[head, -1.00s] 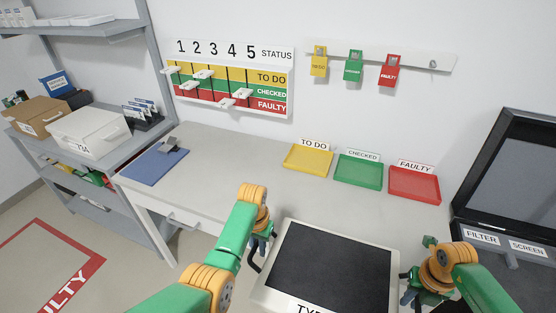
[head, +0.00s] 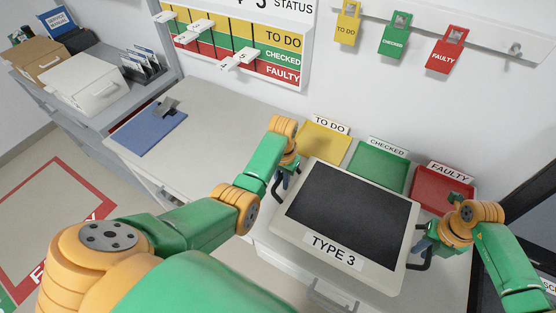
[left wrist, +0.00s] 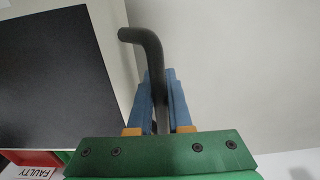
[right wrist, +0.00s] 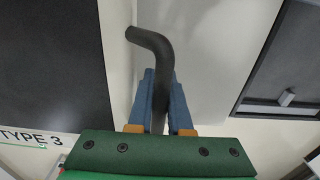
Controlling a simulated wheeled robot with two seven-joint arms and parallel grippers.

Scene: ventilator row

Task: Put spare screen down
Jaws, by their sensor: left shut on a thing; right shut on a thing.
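The spare screen (head: 345,216) is a dark panel in a pale frame labelled TYPE 3, with a black handle on each side. It is held over the desk (head: 225,135), in front of the trays; whether it touches the desk I cannot tell. My left gripper (head: 287,178) is shut on its left handle, which shows between the blue fingers in the left wrist view (left wrist: 158,80). My right gripper (head: 428,246) is shut on its right handle, which also shows in the right wrist view (right wrist: 155,75). The screen hides part of the desk beneath it.
Yellow TO DO (head: 322,141), green CHECKED (head: 376,166) and red FAULTY (head: 442,187) trays stand behind the screen. A blue mat (head: 150,133) with a small stand lies on the desk's left. The desk between mat and screen is clear. A dark-framed unit (head: 530,190) stands at right.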

